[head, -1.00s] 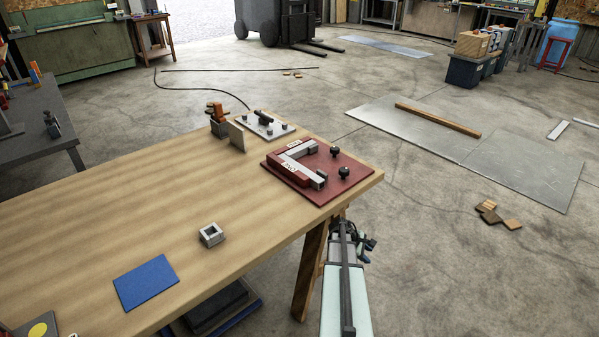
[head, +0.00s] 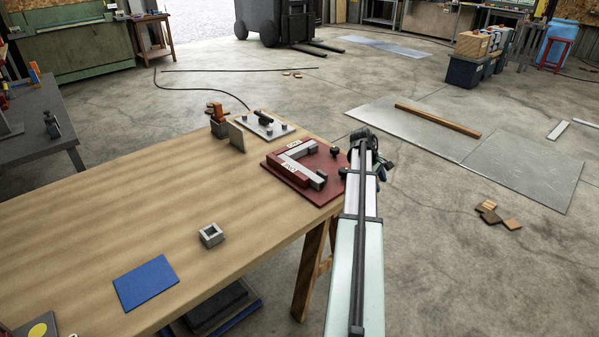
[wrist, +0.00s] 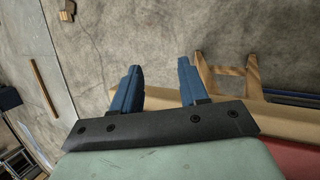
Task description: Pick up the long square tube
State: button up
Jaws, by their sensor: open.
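I cannot pick out the long square tube for certain. A short grey hollow square piece (head: 211,235) sits on the wooden table in the head view, its square opening showing. Pale grey bars with white labels (head: 300,150) lie in a red fixture (head: 282,170) at the table's right end; whether one is a tube I cannot tell. My gripper (wrist: 158,68) is open and empty in the wrist view, its two blue fingers apart over the floor beyond the table edge. In the head view my arm rises beside the red fixture and hides part of its right edge.
The wooden table (head: 130,215) carries a blue sheet (head: 146,282), a pale plate with dark knobs (head: 265,127) and an upright grey plate (head: 236,137). Bare table lies between them. Metal sheets (head: 535,165) and wood scraps (head: 490,210) lie on the floor at right.

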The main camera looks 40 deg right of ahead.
jog(key=w+a+r+m+t+y, duration=0.1)
jog(key=w+a+r+t+y, duration=0.1)
jog(key=w+a+r, duration=0.75)
notch_tip(320, 180, up, 6)
jog(key=f+t+y, duration=0.1)
jog(key=y, duration=0.1)
send_over(319, 180)
jog(key=f, duration=0.7)
jog(key=shift+w+f, duration=0.25)
jog(key=shift+f, duration=0.1)
jog(key=shift+s+f, duration=0.2)
jog(key=shift+f, duration=2.45)
grip_shut()
